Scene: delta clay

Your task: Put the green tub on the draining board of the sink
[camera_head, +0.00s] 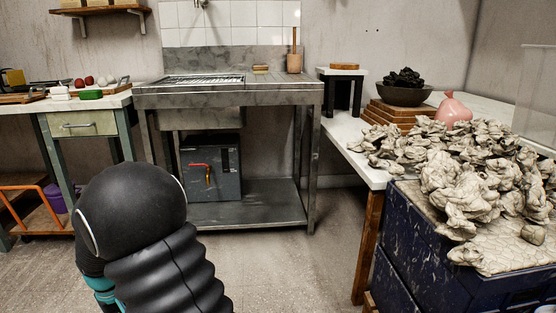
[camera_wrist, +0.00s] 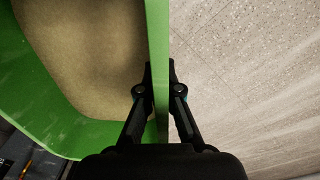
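The green tub (camera_wrist: 157,40) fills the left half of the wrist view. Its straight wall stands between the two fingers of my gripper (camera_wrist: 160,72), which are closed on that wall. The inside of the tub looks beige. Pale speckled floor shows to the right of the wall. In the head view neither the tub nor my gripper shows; my black arm stands in the lower left. The grey metal sink unit (camera_head: 228,97) stands at the back centre, with its basin below the left part. Its flat board (camera_head: 287,86) lies on the right.
A small wooden-coloured block (camera_head: 261,69) and a brown upright holder (camera_head: 294,62) stand at the back of the sink top. A bench with small items (camera_head: 91,94) is left. Crumpled clay lumps (camera_head: 455,185) cover the right side. Floor is clear before the sink.

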